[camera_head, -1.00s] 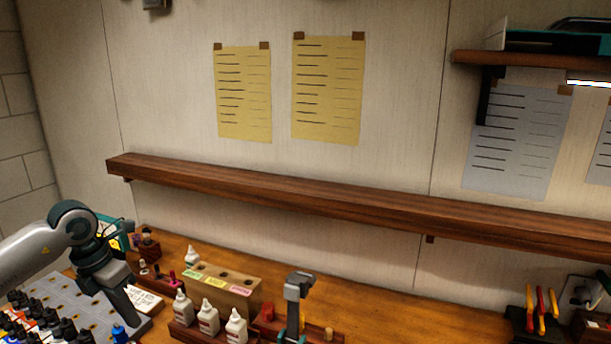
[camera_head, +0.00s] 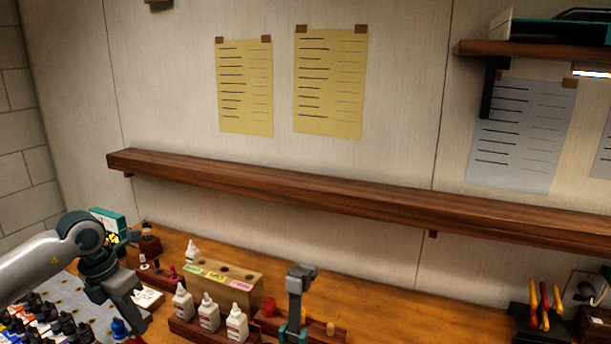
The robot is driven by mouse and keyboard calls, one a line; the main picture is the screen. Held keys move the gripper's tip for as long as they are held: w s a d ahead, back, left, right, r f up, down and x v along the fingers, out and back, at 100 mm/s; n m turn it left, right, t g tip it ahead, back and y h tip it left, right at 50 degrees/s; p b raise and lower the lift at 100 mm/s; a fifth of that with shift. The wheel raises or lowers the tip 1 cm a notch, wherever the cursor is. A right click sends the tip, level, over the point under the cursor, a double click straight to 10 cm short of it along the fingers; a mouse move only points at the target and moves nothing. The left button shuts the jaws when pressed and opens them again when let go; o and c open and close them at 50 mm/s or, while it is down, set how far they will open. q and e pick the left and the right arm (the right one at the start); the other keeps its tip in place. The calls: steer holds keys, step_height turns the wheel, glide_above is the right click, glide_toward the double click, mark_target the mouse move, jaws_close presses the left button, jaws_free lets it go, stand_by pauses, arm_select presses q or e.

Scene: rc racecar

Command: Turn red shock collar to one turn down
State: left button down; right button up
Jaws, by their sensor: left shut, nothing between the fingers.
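No red shock collar can be made out in this view, and no car shows. My left gripper (camera_head: 136,316) comes in from the left and points down over the left end of the wooden bench (camera_head: 400,316). It is shut and empty, beside a grey board (camera_head: 62,291) with several dark-capped bottles. A blue-capped bottle (camera_head: 119,328) shows just below its fingers. My right gripper is out of view.
White squeeze bottles (camera_head: 208,317) stand in a wooden rack, before a wooden block (camera_head: 246,292) with coloured labels. A grey upright tool (camera_head: 298,290) stands right of them. Pliers (camera_head: 545,305) sit far right. A long shelf (camera_head: 350,196) crosses the wall.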

arm_select(q)
steer(key=shift+w+d+f+b, duration=0.15)
steer(key=shift+f+b, duration=0.25)
steer(key=shift+f, duration=0.3)
steer(key=shift+d+f+b, duration=0.1)
steer(key=shift+f+b, duration=0.25)
steer(key=shift+f, duration=0.35)
steer(key=shift+s, duration=0.2)
steer(key=shift+s+d+b, duration=0.15)
steer(key=shift+d+b, duration=0.55)
steer(key=shift+b, duration=0.2)
steer(key=shift+s+d+b, duration=0.25)
steer(key=shift+d+b, duration=0.1)
steer(key=shift+b, duration=0.05)
steer(key=shift+s, duration=0.1)
steer(key=shift+w+d+r, duration=0.2)
steer(key=shift+w+d, duration=0.05)
stand_by(0.7)
steer(key=shift+r, duration=0.1)
